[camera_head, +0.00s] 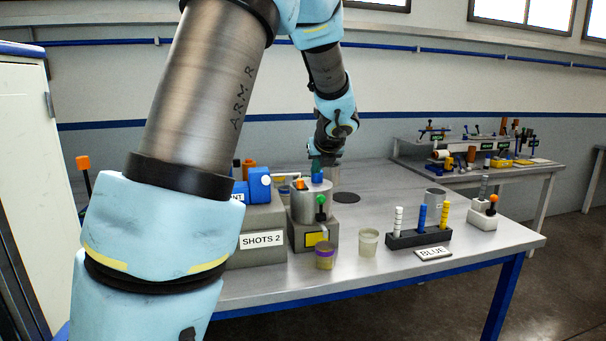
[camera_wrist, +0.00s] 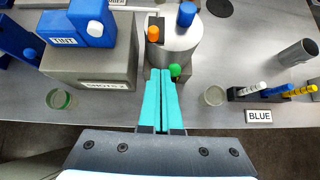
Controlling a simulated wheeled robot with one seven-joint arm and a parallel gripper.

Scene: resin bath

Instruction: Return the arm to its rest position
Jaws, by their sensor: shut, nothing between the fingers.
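My arm reaches across the top of the head view, out over the workbench (camera_head: 400,215). My gripper (camera_head: 316,167) shows there just above the blue knob of a metal pot (camera_head: 312,203), partly hidden. In the wrist view my gripper's teal fingers (camera_wrist: 161,75) lie side by side, shut and empty. Their tips appear just below the green tap knob (camera_wrist: 175,71) of the pot (camera_wrist: 177,45). I cannot tell whether they touch anything.
A dark rack (camera_head: 405,240) holds upright sticks. An orange-knobbed device (camera_head: 484,217) stands at right. A second bench (camera_head: 500,170) stands behind.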

